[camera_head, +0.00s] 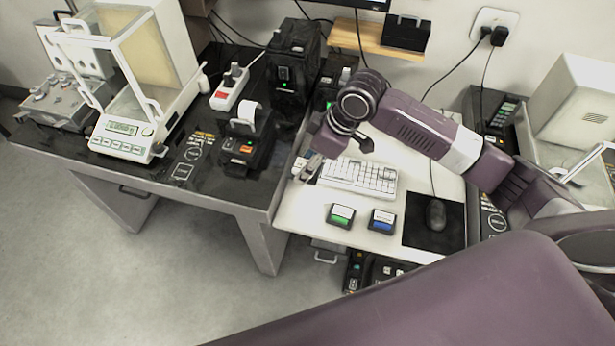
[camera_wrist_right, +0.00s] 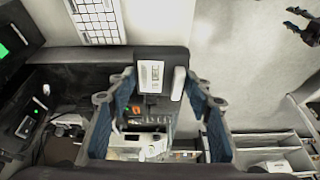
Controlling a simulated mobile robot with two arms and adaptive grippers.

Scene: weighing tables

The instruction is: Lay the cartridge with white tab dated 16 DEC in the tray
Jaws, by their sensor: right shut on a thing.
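My right gripper (camera_wrist_right: 160,112) is shut on a dark cartridge (camera_wrist_right: 153,97) with a white tab, seen between its blue fingers in the right wrist view. In the head view my right gripper (camera_head: 312,166) is over the left edge of the white tabletop, beside the keyboard. A cartridge with a green tab (camera_head: 340,216) and one with a blue tab (camera_head: 382,221) sit on the white tabletop. A dark gripper, apparently my left (camera_wrist_right: 300,24), shows open over the floor in the right wrist view. I cannot pick out the tray clearly.
A white keyboard (camera_head: 358,176) and a mouse (camera_head: 436,213) on a black pad are on the white tabletop. The dark table at left holds a balance (camera_head: 124,134), a small printer (camera_head: 243,146) and a power strip (camera_head: 230,88). Open floor lies at the front left.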

